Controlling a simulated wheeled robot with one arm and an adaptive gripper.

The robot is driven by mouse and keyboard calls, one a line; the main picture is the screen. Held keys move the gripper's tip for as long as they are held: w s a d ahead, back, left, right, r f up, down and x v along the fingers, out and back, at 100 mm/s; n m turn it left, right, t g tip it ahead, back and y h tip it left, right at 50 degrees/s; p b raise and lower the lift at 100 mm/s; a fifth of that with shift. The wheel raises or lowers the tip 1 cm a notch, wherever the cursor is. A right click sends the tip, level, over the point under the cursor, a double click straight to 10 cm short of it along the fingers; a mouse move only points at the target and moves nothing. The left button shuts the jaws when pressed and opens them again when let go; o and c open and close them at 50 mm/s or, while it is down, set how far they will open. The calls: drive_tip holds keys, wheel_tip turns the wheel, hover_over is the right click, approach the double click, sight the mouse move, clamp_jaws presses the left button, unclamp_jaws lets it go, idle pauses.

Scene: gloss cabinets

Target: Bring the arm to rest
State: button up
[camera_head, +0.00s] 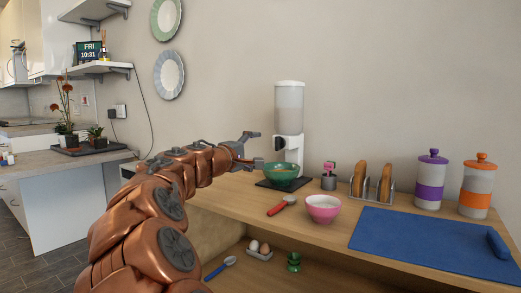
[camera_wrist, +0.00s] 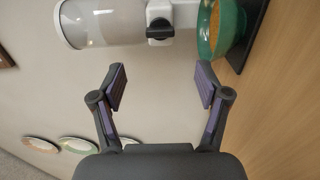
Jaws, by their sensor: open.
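My copper-coloured arm (camera_head: 165,205) reaches up from the bottom left over the left part of the wooden counter. My gripper (camera_head: 256,149) is at its end, in front of the white dispenser and close to the green bowl. In the wrist view my gripper (camera_wrist: 161,88) has its two fingers spread apart with nothing between them. The dispenser (camera_wrist: 118,24) and the green bowl (camera_wrist: 231,28) lie ahead of the fingertips in that view, turned sideways.
Eggs (camera_head: 259,248) sit on the shelf below. Air above the counter's right is free.

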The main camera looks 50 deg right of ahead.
drive_tip(key=shift+a, duration=0.2)
idle(0.5)
drive_tip(key=s+a+r+y+p, duration=0.1)
drive_tip(key=s+a+y+p, duration=0.5)
drive_tip(key=a+p, duration=0.8)
drive_tip(key=s+a+r+g+y+p, duration=0.1)
drive_tip(key=s+a+r+y+p, duration=0.1)
drive_tip(key=s+a+y+p, duration=0.4)
drive_tip(key=s+a+r+g+y+p, duration=0.1)
drive_tip(key=s+a+y+p, duration=0.5)
drive_tip(key=s+a+p, duration=0.7)
drive_tip(key=shift+s+a+r+m+p, duration=0.3)
drive_tip(key=shift+a+r+p, duration=0.1)
drive_tip(key=shift+a+p, duration=4.85)
drive_tip(key=shift+a+b, duration=0.6)
drive_tip(key=shift+b, duration=0.05)
